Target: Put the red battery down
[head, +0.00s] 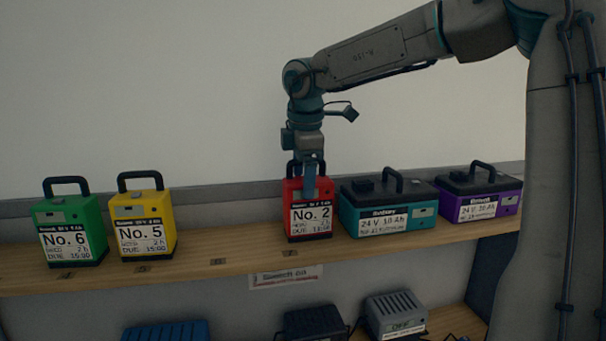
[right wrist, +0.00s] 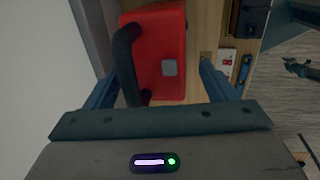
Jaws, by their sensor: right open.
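The red battery (head: 310,216), labelled No. 2, stands upright on the wooden shelf (head: 240,258), between the yellow battery and the teal one. My right gripper (head: 311,180) is over its top, pointing down, with its fingers around the black handle. In the right wrist view the red battery (right wrist: 162,50) and its black handle (right wrist: 126,62) lie between the two blue fingers of the right gripper (right wrist: 155,85). My left gripper is in neither view.
A green battery (head: 70,226) No. 6 and a yellow battery (head: 144,226) No. 5 stand to the left. A teal battery (head: 388,215) is close on the right, then a purple one (head: 478,200). Bare shelf lies between yellow and red. Chargers (head: 396,316) sit on the lower shelf.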

